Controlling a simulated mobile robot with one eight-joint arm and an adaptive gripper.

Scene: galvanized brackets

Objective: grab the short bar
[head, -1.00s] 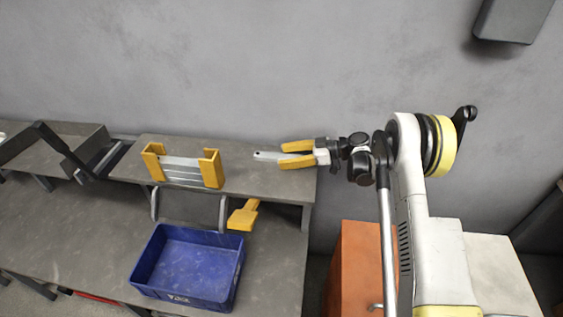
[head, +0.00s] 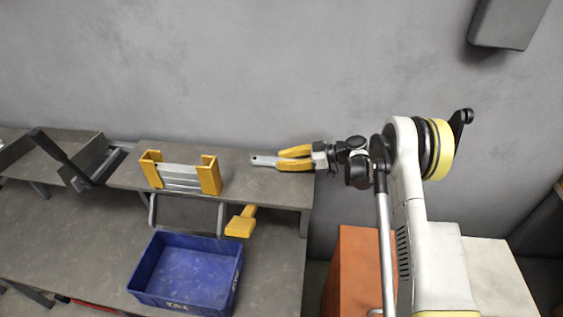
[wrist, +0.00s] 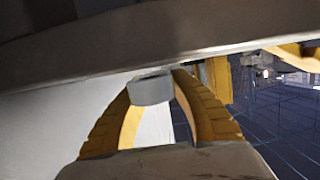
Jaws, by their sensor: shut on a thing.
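The short bar (head: 263,160) is a pale metal strip with a hole near its left end. In the head view it sticks out to the left from my yellow-fingered gripper (head: 279,158), over the right end of the raised shelf. My gripper is shut on it. In the wrist view the pale grey bar (wrist: 152,88) shows between the two curved yellow fingers. Whether the bar touches the shelf I cannot tell.
A yellow holder (head: 210,174) with several silver bars (head: 180,180) stands on the shelf (head: 240,186) to the left. Below are a blue bin (head: 230,281) and a yellow-headed tool (head: 240,228). A grey wall rises behind; an orange cabinet (head: 352,265) stands at right.

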